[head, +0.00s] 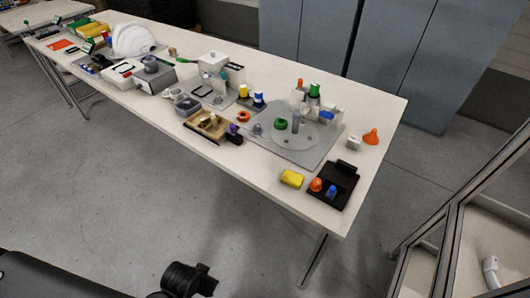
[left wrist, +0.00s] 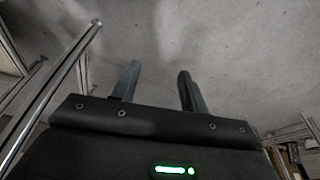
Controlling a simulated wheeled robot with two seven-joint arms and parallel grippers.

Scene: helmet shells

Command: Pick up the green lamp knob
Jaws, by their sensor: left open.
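Two green pieces are at the right half of the long white table (head: 260,165) in the head view. One is a green cap (head: 314,90) on top of an upright part. The other is a green ring-like piece (head: 280,124) on a grey round plate (head: 300,135). I cannot tell which is the lamp knob. My left gripper (left wrist: 159,72) is open and empty in the left wrist view, with only floor and metal legs beyond its fingers. A dark part of my own body is at the bottom of the head view, well apart from the table. My right gripper is not in view.
A white helmet (head: 132,40) is far left. Grey cabinets (head: 360,45) stand behind; a framed case is right.

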